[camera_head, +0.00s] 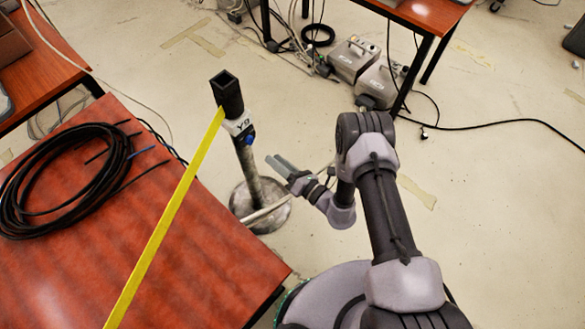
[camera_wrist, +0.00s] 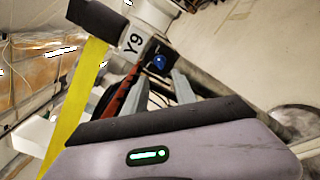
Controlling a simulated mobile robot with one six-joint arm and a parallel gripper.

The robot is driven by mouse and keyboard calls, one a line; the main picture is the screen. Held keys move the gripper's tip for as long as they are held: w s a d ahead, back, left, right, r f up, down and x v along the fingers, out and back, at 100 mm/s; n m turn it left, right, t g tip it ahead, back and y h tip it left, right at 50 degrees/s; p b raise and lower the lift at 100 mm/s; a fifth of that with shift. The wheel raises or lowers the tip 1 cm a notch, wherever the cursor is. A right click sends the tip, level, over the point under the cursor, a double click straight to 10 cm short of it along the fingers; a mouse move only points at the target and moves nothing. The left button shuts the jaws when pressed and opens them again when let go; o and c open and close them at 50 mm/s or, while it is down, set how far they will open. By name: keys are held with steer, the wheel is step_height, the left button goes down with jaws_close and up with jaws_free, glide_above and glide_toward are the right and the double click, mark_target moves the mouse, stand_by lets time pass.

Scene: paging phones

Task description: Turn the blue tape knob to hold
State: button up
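The blue tape knob (camera_head: 249,140) is on the side of a white collar labelled Y9 (camera_head: 239,126), near the top of a black post (camera_head: 228,92). Yellow tape (camera_head: 170,213) runs from the collar to the lower left. My gripper (camera_head: 275,163) is to the right of the post and a little below the knob in the head view. In the wrist view the knob (camera_wrist: 159,61) shows beyond and between the two grey fingertips (camera_wrist: 153,82). The fingers are apart with nothing between them, and a gap to the knob seems to remain. The knob's exact setting is too small to read.
A red-brown table (camera_head: 180,270) with a coil of black cable (camera_head: 60,190) stands at the left, close to the post. The post's round base (camera_head: 270,218) is on the floor. Grey boxes (camera_head: 352,60) and cables lie at the back. Floor at the right is mostly clear.

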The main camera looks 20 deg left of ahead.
steer(key=p+v, duration=0.1)
steer(key=v, duration=0.6)
steer(key=shift+s+d, duration=0.15)
steer(key=shift+d, duration=0.1)
